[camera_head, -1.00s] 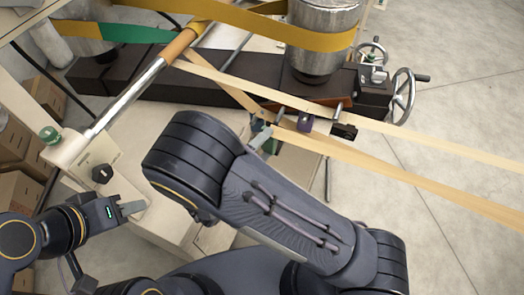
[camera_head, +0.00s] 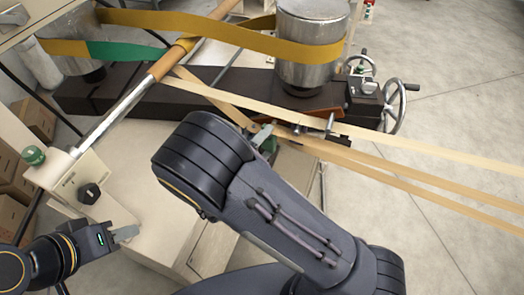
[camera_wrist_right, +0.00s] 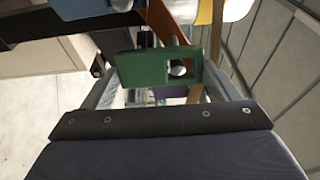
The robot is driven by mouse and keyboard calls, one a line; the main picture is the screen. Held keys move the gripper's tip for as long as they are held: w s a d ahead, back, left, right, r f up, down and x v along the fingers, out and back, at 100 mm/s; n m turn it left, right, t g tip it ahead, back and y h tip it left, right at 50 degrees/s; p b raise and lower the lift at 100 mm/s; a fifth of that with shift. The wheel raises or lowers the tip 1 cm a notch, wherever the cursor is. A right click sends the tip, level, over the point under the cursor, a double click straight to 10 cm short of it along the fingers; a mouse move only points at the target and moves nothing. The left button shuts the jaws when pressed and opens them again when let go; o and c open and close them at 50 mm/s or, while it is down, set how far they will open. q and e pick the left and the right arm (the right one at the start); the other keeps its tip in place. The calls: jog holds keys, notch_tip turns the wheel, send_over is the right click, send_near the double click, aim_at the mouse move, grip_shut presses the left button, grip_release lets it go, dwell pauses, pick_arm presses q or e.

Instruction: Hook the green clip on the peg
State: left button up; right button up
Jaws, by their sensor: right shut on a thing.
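The green clip (camera_wrist_right: 148,68) is a flat plate with a rectangular opening near its right end. In the right wrist view it lies between the fingers of my right gripper (camera_wrist_right: 158,92), which is shut on it. A round silver end, apparently the peg (camera_wrist_right: 178,68), shows at the opening; I cannot tell whether the clip is hooked on it. In the head view a sliver of the clip (camera_head: 268,146) shows by my right fingers (camera_head: 261,136), largely hidden by my forearm. My left gripper (camera_head: 126,234) is empty at the lower left, its finger gap unclear.
Tan strips (camera_head: 390,160) run close by my right gripper. Yellow webbing (camera_head: 215,35) loops around a metal cylinder (camera_head: 312,50). A handwheel (camera_head: 397,105) stands right of it. A beige machine body (camera_head: 140,175) with a green knob (camera_head: 33,155) lies near my left gripper.

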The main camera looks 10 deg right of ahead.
aim_at(266, 142)
jog(key=shift+w+d+f+b, duration=0.1)
jog(key=shift+w+d+b, duration=0.35)
jog(key=shift+w, duration=0.25)
jog(key=shift+w+d+f+p, duration=0.2)
jog(key=shift+w+d+p, duration=0.1)
jog(key=shift+w, duration=0.15)
jog(key=shift+w+d+f, duration=0.1)
jog(key=o, duration=0.9)
